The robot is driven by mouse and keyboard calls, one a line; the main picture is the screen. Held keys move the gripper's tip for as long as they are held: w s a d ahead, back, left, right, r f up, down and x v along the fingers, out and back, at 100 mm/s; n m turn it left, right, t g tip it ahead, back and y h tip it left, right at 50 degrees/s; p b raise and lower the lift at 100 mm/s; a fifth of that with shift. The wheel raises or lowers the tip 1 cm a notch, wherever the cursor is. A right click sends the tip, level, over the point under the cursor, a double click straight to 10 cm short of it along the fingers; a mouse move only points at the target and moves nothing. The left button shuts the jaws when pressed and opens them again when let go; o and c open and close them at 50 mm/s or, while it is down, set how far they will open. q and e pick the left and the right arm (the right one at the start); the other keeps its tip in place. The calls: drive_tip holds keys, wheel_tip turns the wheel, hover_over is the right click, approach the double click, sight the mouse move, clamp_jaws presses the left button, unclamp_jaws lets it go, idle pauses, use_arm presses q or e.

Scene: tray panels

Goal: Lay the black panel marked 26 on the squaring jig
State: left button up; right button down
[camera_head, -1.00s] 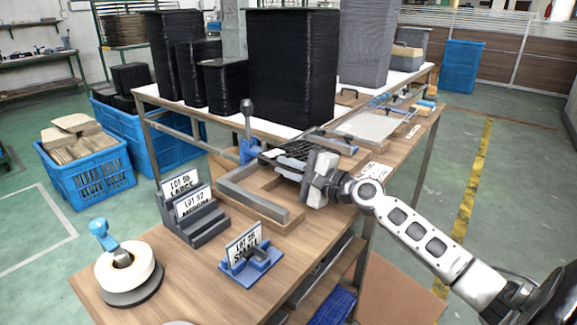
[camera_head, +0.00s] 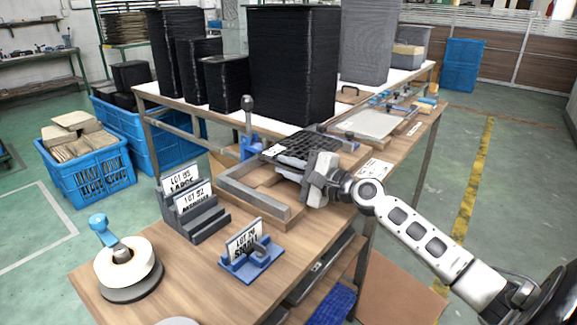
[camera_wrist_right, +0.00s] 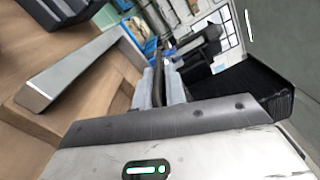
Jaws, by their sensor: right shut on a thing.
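The black panel (camera_head: 306,146) is a dark gridded sheet, held out beyond the far end of the squaring jig. My right gripper (camera_head: 318,178) is shut on its near edge. The panel looks tilted and appears raised above the table; the exact gap cannot be told. The squaring jig is a wooden board with a grey L-shaped fence (camera_head: 252,203) and sits left of the gripper. The fence also shows in the right wrist view (camera_wrist_right: 78,72). There the panel is hard to make out between the fingers. No number is readable on it. My left gripper is out of view.
A blue toggle clamp (camera_head: 249,146) stands behind the jig. Grey card holders (camera_head: 200,220) and a blue card holder (camera_head: 250,262) stand in front. A tape roll (camera_head: 128,262) is at front left. Tall black stacks (camera_head: 293,70) fill the back table.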

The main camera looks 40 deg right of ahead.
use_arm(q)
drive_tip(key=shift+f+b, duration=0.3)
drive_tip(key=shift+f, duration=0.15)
use_arm(e)
drive_tip(key=shift+f, duration=1)
drive_tip(key=c, duration=1.5)
unclamp_jaws()
drive_tip(key=shift+f, duration=0.1)
drive_tip(key=shift+o, duration=0.7)
drive_tip(key=shift+w+d, duration=0.1)
drive_tip(key=shift+d, duration=0.1)
drive_tip(key=shift+r, duration=0.25)
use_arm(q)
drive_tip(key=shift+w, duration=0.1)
